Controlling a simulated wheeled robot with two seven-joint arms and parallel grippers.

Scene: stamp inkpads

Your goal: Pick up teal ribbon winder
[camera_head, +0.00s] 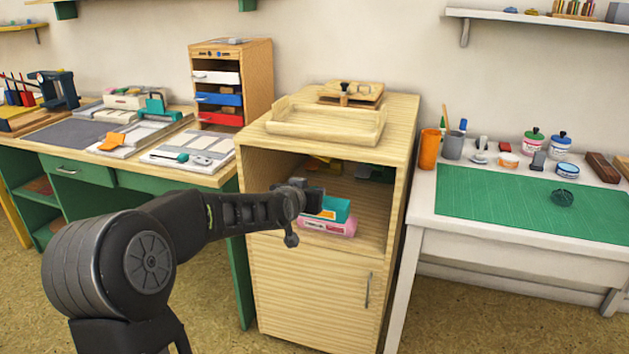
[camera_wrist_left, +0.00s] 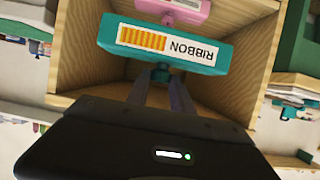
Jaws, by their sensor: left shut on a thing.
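The teal ribbon winder (camera_head: 337,208) is a boxy teal thing in the open compartment of the wooden cabinet. In the left wrist view the winder (camera_wrist_left: 108,36) shows a striped label reading "RIBBON". My left gripper (camera_head: 312,200) reaches in at the compartment's front. In the left wrist view the fingertips (camera_wrist_left: 162,78) are closed on a small dark teal knob at the winder's near side. A pink box (camera_head: 330,229) is just below the winder in the head view; it also shows in the left wrist view (camera_wrist_left: 190,8). Whether they touch is unclear. My right gripper is not in view.
The cabinet (camera_head: 315,270) walls and top surround the compartment closely. Other items sit deeper inside, partly hidden. A wooden tray (camera_head: 325,128) lies on top. A green-legged desk stands left, and a white table with a green mat (camera_head: 530,203) stands right.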

